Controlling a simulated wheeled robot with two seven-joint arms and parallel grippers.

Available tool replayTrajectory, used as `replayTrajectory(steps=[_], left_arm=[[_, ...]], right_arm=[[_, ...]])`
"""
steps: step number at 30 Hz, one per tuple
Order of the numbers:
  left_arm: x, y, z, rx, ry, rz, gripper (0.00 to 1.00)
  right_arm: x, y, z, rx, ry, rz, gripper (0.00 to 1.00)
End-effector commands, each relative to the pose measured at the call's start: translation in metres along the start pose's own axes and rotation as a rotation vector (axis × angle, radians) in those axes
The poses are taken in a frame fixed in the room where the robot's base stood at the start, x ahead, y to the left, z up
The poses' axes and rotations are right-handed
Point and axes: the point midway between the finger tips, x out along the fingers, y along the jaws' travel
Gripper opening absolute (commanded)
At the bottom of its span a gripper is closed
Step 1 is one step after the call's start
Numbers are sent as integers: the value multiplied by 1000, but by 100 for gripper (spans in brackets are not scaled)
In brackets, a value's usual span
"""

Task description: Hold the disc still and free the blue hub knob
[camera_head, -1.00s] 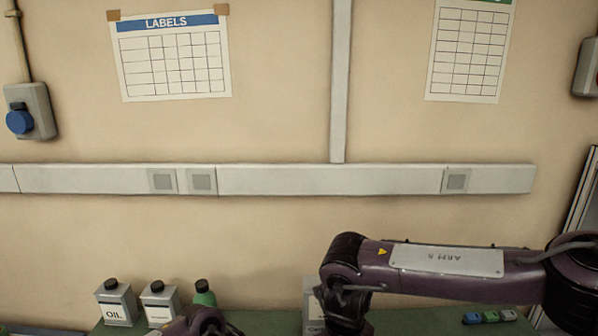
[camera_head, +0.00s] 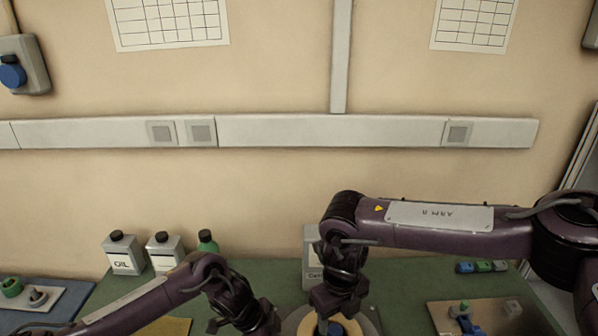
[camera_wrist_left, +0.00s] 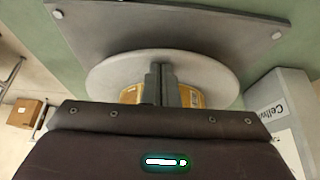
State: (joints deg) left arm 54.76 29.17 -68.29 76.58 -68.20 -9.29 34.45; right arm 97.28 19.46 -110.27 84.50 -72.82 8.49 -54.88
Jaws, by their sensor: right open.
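The reel disc (camera_head: 296,322), pale with a tan tape roll around its middle, lies at the bottom edge of the head view, partly cut off. The blue hub knob (camera_head: 336,329) shows at its centre, mostly hidden by my right gripper (camera_head: 336,314). That gripper points down just above the knob, open. My left gripper (camera_head: 252,329) is left of the disc in the head view, its tips out of sight. In the left wrist view its two fingers (camera_wrist_left: 160,78) are together in front of the disc (camera_wrist_left: 215,72) and tape roll (camera_wrist_left: 190,97); contact cannot be told.
An oil can (camera_head: 123,256), another can (camera_head: 163,256) and a green bottle (camera_head: 207,243) stand at the back left. A pale box (camera_head: 312,270) stands behind the disc. A board with small parts (camera_head: 490,318) lies right, and a tray (camera_head: 50,297) left.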

Motion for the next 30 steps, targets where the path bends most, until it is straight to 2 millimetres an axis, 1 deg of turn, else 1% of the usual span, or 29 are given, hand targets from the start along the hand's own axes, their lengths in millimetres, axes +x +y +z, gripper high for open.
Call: replayTrajectory(steps=[1, 3, 9, 20, 23, 30], left_arm=[[4, 3, 3, -1, -6, 8, 0], [4, 4, 3, -1, -6, 9, 0], [4, 4, 4, -1, -7, 10, 0], [5, 5, 4, -1, -8, 12, 0], [5, 5, 4, -1, -9, 12, 0], [5, 5, 5, -1, -9, 13, 0]], right_arm=[[7, 0, -1, 0, 3, 0, 51], [14, 0, -1, -1, 4, 0, 51], [30, 0, -1, 0, 2, 0, 51], [32, 0, -1, 23, 2, 0, 51], [32, 0, -1, 142, 3, 2, 51], [32, 0, -1, 564, 4, 2, 51]])
